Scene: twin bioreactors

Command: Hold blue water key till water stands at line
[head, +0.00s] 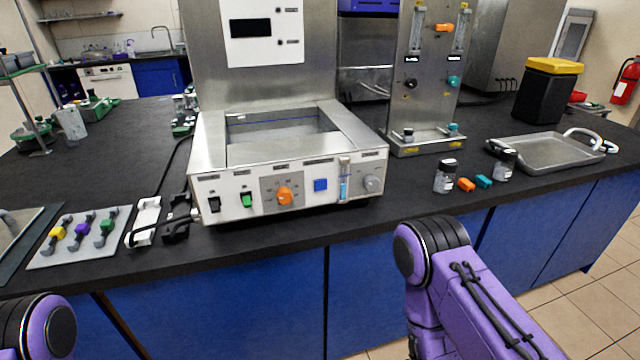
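Inside the open basin, a thin blue line (283,112) runs along the back wall. The basin floor is hidden by the front rim, and I cannot tell the water level. Parts of both my arms show at the bottom edge, but neither gripper is in view.
An orange knob (284,196), a green switch (247,200) and a grey knob (373,183) share the panel. A rack with colored clips (80,236) lies left. Small bottles (445,177) and a metal tray (545,153) stand right. The counter's front edge runs below the bath.

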